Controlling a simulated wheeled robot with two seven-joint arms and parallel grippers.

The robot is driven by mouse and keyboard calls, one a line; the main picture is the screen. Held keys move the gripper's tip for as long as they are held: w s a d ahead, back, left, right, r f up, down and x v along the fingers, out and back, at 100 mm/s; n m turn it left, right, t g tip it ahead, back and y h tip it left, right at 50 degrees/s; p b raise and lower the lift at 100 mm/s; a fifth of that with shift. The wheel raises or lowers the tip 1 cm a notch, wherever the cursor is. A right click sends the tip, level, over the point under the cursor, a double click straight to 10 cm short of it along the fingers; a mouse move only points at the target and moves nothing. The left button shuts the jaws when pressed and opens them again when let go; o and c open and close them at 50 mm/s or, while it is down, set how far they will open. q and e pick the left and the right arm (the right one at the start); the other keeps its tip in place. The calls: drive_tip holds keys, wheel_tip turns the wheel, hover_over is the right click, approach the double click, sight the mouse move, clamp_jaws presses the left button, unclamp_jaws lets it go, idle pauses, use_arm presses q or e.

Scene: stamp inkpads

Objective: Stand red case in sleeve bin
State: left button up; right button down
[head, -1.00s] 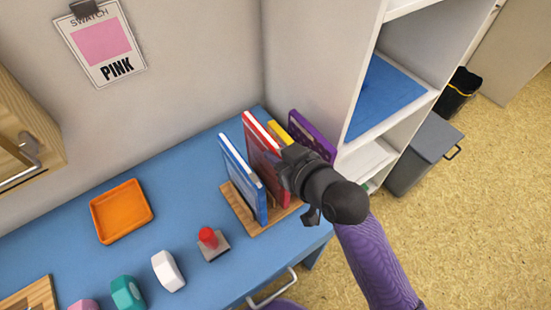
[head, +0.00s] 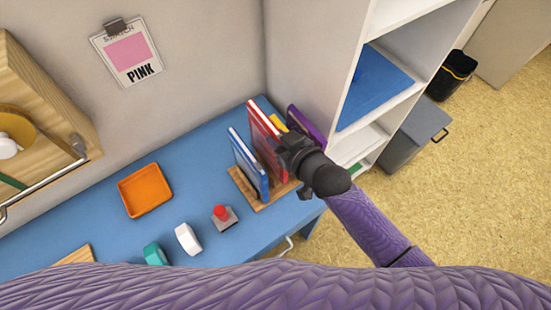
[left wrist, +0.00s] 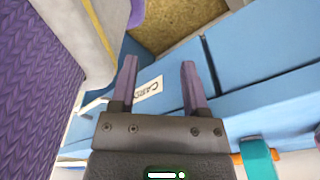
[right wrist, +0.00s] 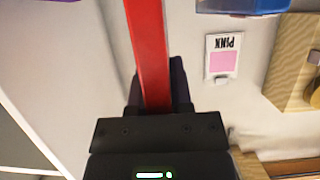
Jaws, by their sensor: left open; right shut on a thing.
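The red case (head: 258,124) stands upright at the wooden rack (head: 240,184), between a blue case (head: 243,162) and a yellow one (head: 278,123). My right gripper (head: 284,150) is at its near edge. In the right wrist view the red case (right wrist: 148,45) runs between the closed fingers of my right gripper (right wrist: 157,85). Whether its foot touches the rack is hidden. My left gripper (left wrist: 159,70) is open and empty in the left wrist view, before blue drawer fronts and a white label. I cannot make out which thing is the sleeve bin.
A purple case (head: 306,124) stands behind the gripper, near the white shelf unit (head: 385,100). A red-knobbed stamp (head: 222,214), a white block (head: 187,238), a teal block (head: 155,254) and an orange tray (head: 145,190) sit on the blue desk (head: 195,180).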

wheel_tip(320, 180, down, 6)
drive_tip(key=b, duration=0.4)
drive_tip(key=c, duration=0.5)
unclamp_jaws()
drive_tip(key=shift+c, duration=0.2)
use_arm(q)
drive_tip(key=f, duration=0.5)
drive_tip(key=shift+w+a+f, duration=0.25)
drive_tip(key=shift+a+f, duration=0.15)
